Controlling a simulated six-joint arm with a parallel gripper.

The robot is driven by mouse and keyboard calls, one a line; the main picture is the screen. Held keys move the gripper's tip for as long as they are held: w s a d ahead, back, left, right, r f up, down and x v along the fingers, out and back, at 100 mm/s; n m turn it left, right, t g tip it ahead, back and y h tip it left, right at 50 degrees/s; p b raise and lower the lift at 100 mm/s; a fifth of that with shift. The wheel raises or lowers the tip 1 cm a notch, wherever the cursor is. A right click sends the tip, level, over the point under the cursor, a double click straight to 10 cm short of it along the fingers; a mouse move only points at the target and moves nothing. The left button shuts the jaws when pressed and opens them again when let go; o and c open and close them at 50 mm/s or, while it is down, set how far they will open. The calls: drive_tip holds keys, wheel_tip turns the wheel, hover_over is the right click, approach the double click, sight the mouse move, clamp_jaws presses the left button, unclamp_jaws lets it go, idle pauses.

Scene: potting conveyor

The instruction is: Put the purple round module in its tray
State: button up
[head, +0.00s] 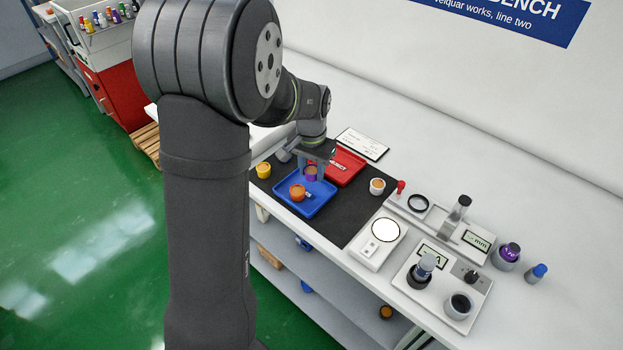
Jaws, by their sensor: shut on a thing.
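My gripper (317,168) points down over the back part of the blue tray (318,207). It is shut on the purple round module (311,176), which has an orange-brown top. The module is low over the tray; I cannot tell whether it touches the tray floor. An orange round module (297,192) sits in the same tray, nearer the front. The red tray (346,170), with white lettering, lies just behind and right of the blue one. My gripper hides part of both trays.
A yellow module (263,170) stands left of the blue tray, and a white one (377,186) stands on the dark mat (350,215). Further right are a scale with a round plate (386,231), gauges and a purple-topped item (509,252). The mat's middle is clear.

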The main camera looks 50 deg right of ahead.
sight(312, 180)
drive_tip(key=shift+f, duration=1.95)
drive_tip(key=shift+f, duration=0.15)
drive_tip(key=o, duration=1.1)
drive_tip(key=shift+c, duration=0.2)
wheel_tip(312, 180, up, 12)
drive_tip(key=shift+r, duration=0.2)
